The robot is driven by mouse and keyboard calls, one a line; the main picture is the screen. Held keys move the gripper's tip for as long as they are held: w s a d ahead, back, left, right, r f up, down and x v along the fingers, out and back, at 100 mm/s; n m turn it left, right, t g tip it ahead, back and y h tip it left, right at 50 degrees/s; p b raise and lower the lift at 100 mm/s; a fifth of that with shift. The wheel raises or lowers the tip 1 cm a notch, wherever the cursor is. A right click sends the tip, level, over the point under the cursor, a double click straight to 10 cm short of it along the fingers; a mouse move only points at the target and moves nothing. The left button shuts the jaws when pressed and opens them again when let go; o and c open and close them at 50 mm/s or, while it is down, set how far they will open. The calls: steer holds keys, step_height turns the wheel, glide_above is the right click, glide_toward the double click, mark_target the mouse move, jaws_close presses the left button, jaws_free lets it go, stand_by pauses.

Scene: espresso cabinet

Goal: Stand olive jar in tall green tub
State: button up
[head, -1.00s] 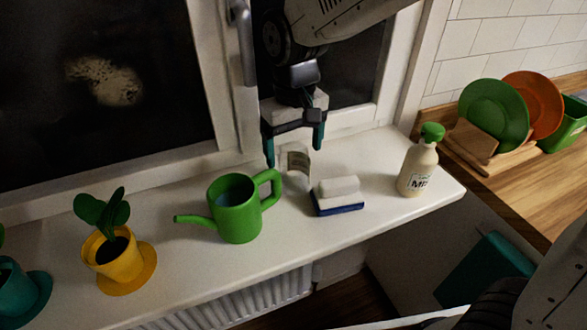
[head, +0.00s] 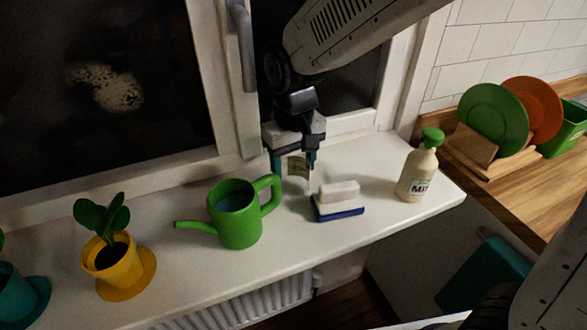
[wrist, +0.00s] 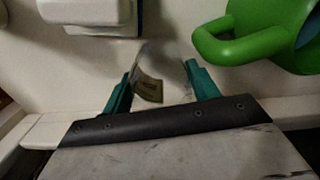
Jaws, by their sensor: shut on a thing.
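A clear glass jar with a pale label (head: 298,167), which I take as the olive jar, stands on the white windowsill behind the sponge. It also shows in the wrist view (wrist: 149,89), between the fingers. My gripper (head: 294,164) points down with its two teal fingers shut on the jar's sides; both fingers also show in the wrist view (wrist: 160,75). A green container (head: 570,128) stands on the wooden counter at the far right, partly cut off by the frame edge. I cannot tell if it is the tall green tub.
On the sill (head: 190,270) are a green watering can (head: 238,220) close left of the jar, a white-and-blue sponge (head: 338,201) in front, a soap bottle (head: 418,172) and a yellow plant pot (head: 110,262). A plate rack (head: 497,160) stands on the counter. The window is close behind.

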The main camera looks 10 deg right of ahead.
step_height(320, 180, up, 28)
stand_by(0.5)
